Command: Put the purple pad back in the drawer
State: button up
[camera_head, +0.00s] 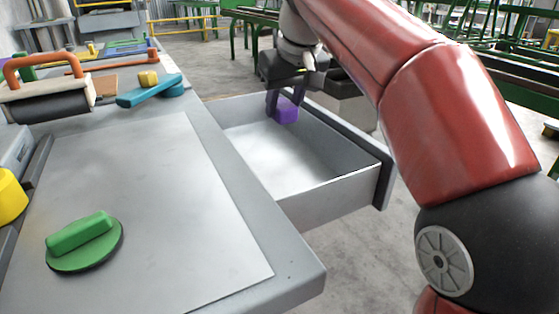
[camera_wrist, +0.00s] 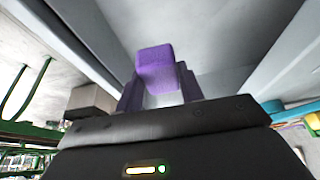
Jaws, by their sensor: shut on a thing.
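The purple pad (camera_head: 285,110) is a small purple block between the fingers of my gripper (camera_head: 284,97). My gripper is shut on it and holds it over the far part of the open drawer (camera_head: 345,180). The drawer is pulled out from the grey workbench and its visible floor is bare. In the wrist view the purple pad (camera_wrist: 157,68) sits between the two fingertips (camera_wrist: 160,85), with the grey drawer interior (camera_wrist: 215,40) beyond it. I cannot tell whether the pad touches the drawer floor.
The grey workbench (camera_head: 225,240) stands left of the drawer. On it are a green round pad (camera_head: 84,243), an orange-handled roller (camera_head: 50,100), a blue tool (camera_head: 150,92) and a yellow object (camera_head: 10,197). The drawer's front panel (camera_head: 388,180) stands at its right.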

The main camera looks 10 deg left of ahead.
notch_tip(320, 180, down, 9)
jog(key=shift+f+b, duration=0.15)
jog(key=shift+b, duration=1.1)
jog(key=shift+f, duration=0.15)
jog(key=o, duration=0.9)
jog(key=p+v, duration=0.3)
jog(key=v, duration=0.9)
